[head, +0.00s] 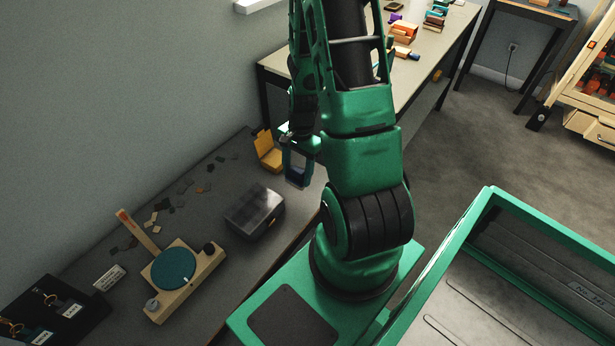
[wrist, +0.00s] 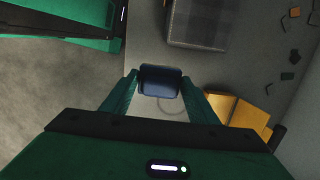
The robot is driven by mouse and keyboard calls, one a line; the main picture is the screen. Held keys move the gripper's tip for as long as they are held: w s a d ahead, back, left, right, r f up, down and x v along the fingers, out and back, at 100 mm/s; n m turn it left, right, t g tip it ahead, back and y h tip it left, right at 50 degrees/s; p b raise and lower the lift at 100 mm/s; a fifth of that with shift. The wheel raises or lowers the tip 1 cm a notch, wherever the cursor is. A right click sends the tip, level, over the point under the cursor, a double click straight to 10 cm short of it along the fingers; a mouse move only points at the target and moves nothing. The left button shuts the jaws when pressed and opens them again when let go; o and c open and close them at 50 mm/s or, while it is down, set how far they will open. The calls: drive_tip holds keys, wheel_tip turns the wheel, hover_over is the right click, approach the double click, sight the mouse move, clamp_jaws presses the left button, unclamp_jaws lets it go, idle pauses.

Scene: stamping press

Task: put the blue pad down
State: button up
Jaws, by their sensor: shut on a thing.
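The blue pad (wrist: 161,80) is a small dark blue block with rounded corners. My gripper (wrist: 163,92) is shut on it, with one green finger on each side in the wrist view. In the head view my gripper (head: 299,165) hangs over the right side of the dark workbench (head: 222,283), near its edge. The pad's underside is hidden, and I cannot tell how high it is above the bench.
A yellow open box (head: 267,152) stands close behind my gripper. A grey lidded case (head: 254,211) lies to the left. Further left are a wooden device with a teal disc (head: 174,267) and several scattered dark and tan chips (head: 182,187). Bare bench lies between case and yellow box.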

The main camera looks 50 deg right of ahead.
drive_tip(key=d+f, duration=0.1)
drive_tip(key=d, duration=0.1)
drive_tip(key=w+d+f, duration=0.1)
drive_tip(key=d+f, duration=0.2)
drive_tip(key=d, duration=0.2)
drive_tip(key=shift+w+f, duration=0.2)
drive_tip(key=shift+f, duration=1.95)
drive_tip(key=shift+f, duration=0.1)
drive_tip(key=o, duration=1.3)
drive_tip(key=s+a+r+n+h, duration=0.1)
drive_tip(key=s+a+r+n, duration=0.15)
drive_tip(key=r, duration=1.15)
drive_tip(key=s+a+r+n, duration=0.1)
drive_tip(key=s+r+n, duration=0.2)
drive_tip(key=r, duration=1.1)
drive_tip(key=s+a+r+n, duration=0.1)
drive_tip(key=s+a+r, duration=0.1)
drive_tip(key=s+r, duration=0.1)
drive_tip(key=s+a+r+n, duration=0.2)
drive_tip(key=s+a+r, duration=0.1)
drive_tip(key=s, duration=0.1)
drive_tip(key=s+a+r+n, duration=0.1)
drive_tip(key=s+a+r, duration=0.1)
drive_tip(key=s+r, duration=0.1)
drive_tip(key=shift+s+a+r+n, duration=0.15)
drive_tip(key=shift+s+a+n, duration=0.1)
drive_tip(key=shift+s, duration=0.4)
